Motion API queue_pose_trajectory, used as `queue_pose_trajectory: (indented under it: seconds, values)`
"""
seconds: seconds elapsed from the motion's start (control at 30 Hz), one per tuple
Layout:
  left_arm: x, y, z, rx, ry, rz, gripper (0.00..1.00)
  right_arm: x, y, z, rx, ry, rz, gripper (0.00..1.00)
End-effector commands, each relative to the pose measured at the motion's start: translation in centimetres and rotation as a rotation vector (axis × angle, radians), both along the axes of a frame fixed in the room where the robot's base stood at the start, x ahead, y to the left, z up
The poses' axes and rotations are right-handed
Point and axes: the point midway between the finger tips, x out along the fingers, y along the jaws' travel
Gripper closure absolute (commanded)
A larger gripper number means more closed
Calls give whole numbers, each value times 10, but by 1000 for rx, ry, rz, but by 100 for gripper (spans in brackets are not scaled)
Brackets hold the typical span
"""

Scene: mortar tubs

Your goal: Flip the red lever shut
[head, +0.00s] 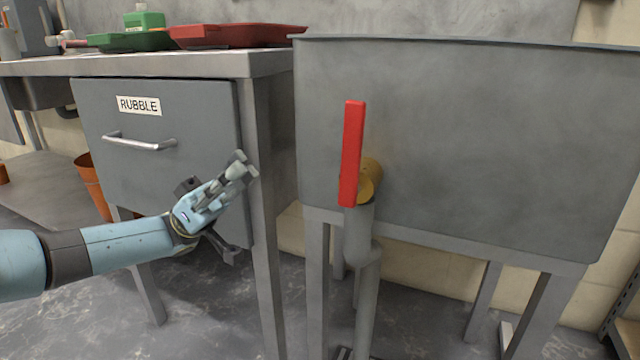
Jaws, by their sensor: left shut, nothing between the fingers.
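The red lever (352,150) stands almost upright on a brass valve (371,181) at the front of a grey metal tub (480,140). A grey pipe (362,240) runs down from the valve. My left gripper (246,165) is to the left of the lever, in front of the right edge of the drawer cabinet. It is shut and empty, with a clear gap between it and the lever. My right gripper is not in view.
A grey drawer labelled RUBBLE (165,150) with a bar handle (140,143) is behind my left arm. Red (235,36) and green (135,41) trays lie on the bench top. An orange bucket (92,188) stands below. The space before the tub is free.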

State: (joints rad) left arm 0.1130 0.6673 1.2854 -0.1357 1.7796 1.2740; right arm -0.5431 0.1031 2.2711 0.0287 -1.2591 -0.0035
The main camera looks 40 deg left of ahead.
Motion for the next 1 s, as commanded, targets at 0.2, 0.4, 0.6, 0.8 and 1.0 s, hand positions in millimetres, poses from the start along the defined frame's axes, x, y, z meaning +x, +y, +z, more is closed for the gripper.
queue_pose_trajectory:
  seconds: [0.2,0.4,0.6,0.8,1.0]
  values:
    - [3,1,-3,2,-5,2,100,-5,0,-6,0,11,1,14]
    - [3,1,-2,2,-5,3,100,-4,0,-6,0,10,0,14]
    - [5,-10,8,1,-6,2,100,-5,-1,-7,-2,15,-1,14]
    - [11,-38,34,1,-7,2,100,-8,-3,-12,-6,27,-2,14]
    - [19,-69,62,1,-7,1,100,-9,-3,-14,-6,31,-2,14]
